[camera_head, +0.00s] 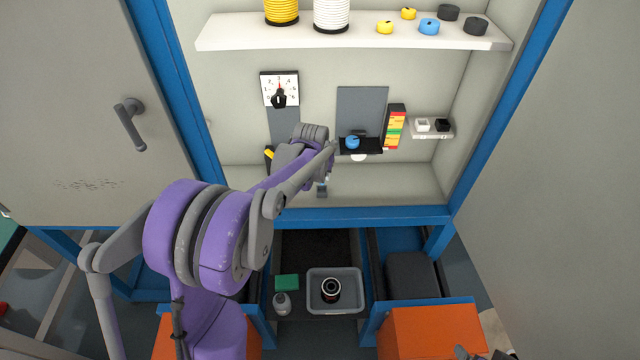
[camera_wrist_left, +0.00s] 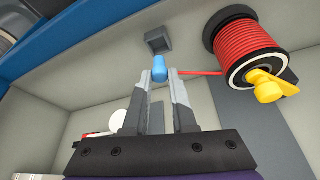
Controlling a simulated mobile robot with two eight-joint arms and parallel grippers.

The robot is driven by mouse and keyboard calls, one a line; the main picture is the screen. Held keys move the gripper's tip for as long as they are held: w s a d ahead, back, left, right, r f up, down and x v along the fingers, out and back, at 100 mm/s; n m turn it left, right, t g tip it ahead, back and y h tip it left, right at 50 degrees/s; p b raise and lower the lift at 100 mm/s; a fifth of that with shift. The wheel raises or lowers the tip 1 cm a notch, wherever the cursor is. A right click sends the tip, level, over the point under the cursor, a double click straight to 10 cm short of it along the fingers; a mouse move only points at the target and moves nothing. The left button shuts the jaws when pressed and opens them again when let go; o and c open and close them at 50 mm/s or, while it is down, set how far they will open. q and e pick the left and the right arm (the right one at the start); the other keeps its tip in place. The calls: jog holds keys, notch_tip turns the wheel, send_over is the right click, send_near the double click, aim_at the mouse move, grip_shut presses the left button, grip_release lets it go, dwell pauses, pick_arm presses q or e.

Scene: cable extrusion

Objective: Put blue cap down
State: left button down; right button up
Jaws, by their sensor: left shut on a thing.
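My left gripper (camera_wrist_left: 158,76) is shut on a small rounded blue cap (camera_wrist_left: 158,67), held between its fingertips inside the cabinet. A grey block (camera_wrist_left: 158,40) is just beyond the cap in the wrist view. A red cable runs from a red spool (camera_wrist_left: 246,55) to beside the right fingertip; whether it meets the cap is unclear. In the head view my left arm hides most of the gripper. A second blue cap (camera_head: 352,142) sits on a small black ledge, and a third (camera_head: 429,27) is on the upper shelf.
The white upper shelf (camera_head: 365,40) holds yellow and white spools and several caps. A dial (camera_head: 280,90) and a red, yellow and green strip (camera_head: 395,127) are on the back wall. Below the cabinet is a grey tray (camera_head: 347,279). The cabinet floor (camera_head: 385,190) is mostly clear.

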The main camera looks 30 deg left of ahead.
aim_at(321, 182)
pick_arm(q)
jog(key=shift+f, duration=2.05)
jog(key=shift+f, duration=0.1)
jog(key=c, duration=0.7)
grip_release()
jog(key=shift+c, duration=0.2)
jog(key=shift+r, duration=0.2)
jog(key=v, duration=1.2)
jog(key=s+d+f+m, duration=0.1)
jog(key=s+d, duration=0.3)
jog(key=s, duration=0.4)
jog(key=s+d+m, duration=0.1)
jog(key=s+d, duration=0.4)
jog(key=s, duration=0.2)
jog(key=s+d+f+t+h, duration=0.1)
jog(key=s+d, duration=0.3)
jog(key=s, duration=0.4)
jog(key=shift+s+d+f+m, duration=0.35)
jog(key=shift+d+f+m, duration=0.05)
